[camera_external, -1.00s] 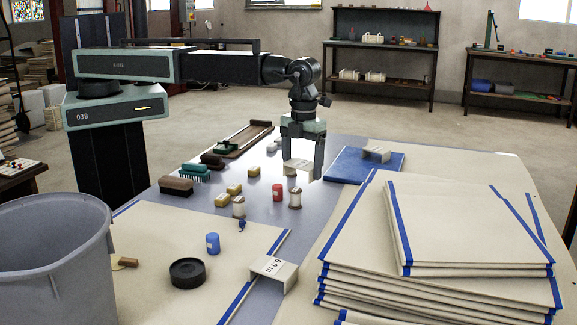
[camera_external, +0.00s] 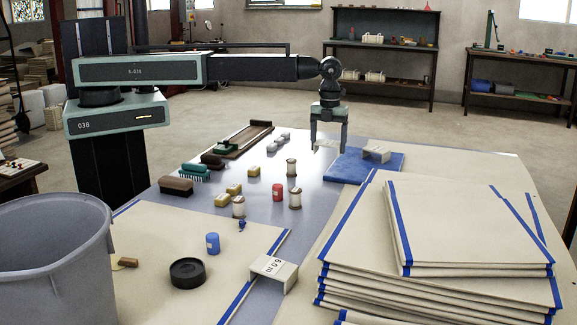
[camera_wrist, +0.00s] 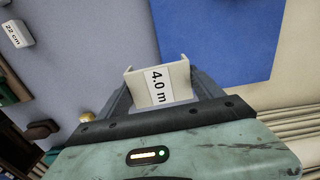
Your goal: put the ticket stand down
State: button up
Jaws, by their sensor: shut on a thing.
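A cream ticket stand marked "4.0 m" (camera_wrist: 142,86) is held between the fingers of my gripper (camera_external: 328,142). In the external view the held ticket stand (camera_external: 327,147) shows pale below the fingers, beside the left edge of the blue cloth (camera_external: 350,168). In the wrist view the blue cloth (camera_wrist: 215,35) lies just past the stand, up and to the right. I cannot tell the exact gap between the stand and the surface below.
Another ticket stand (camera_external: 376,153) is on the blue cloth, right of my gripper. A stand marked "6.0 m" (camera_external: 273,269) is at the table's front. Thread spools (camera_external: 292,168), brushes (camera_external: 176,186) and yellow blocks (camera_external: 234,189) lie leftward. A folded cloth stack (camera_external: 450,230) fills the front right.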

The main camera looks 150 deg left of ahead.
send_over(358, 168)
jog(key=shift+d+f+b, duration=0.15)
jog(key=shift+f+b, duration=0.2)
jog(key=shift+f, duration=0.1)
notch_tip(358, 168, down, 4)
jog(key=b, duration=0.4)
jog(key=shift+w, duration=0.15)
jog(key=shift+r, duration=0.25)
jog(key=shift+f, duration=0.2)
jog(key=o, duration=1.3)
jog(key=shift+o, duration=0.2)
jog(key=shift+r, duration=0.15)
notch_tip(358, 168, up, 12)
jog(key=p, duration=1.2)
